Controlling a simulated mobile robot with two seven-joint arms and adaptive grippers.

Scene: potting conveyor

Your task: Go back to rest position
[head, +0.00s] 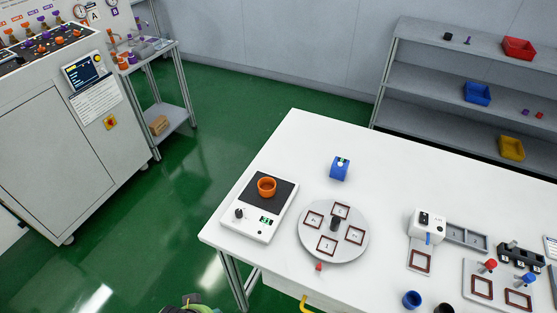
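At the bottom edge of the head view, left of the table, a small dark and green piece (182,305) shows. It looks like the top of my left gripper, but its fingers are cut off by the frame. I cannot tell whether it is open or shut, or whether it holds anything. My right gripper is not in view. The white table (290,140) stands to the right of the visible piece, and the piece is apart from it in the picture.
The table bears a scale (254,222) with an orange pot (266,187), a grey turntable (318,245), a blue tape-like item (340,169), a white device (428,224) and a blue cup (412,299). A machine cabinet (60,150) stands left; shelves (425,60) stand behind. Green floor (190,215) is clear between.

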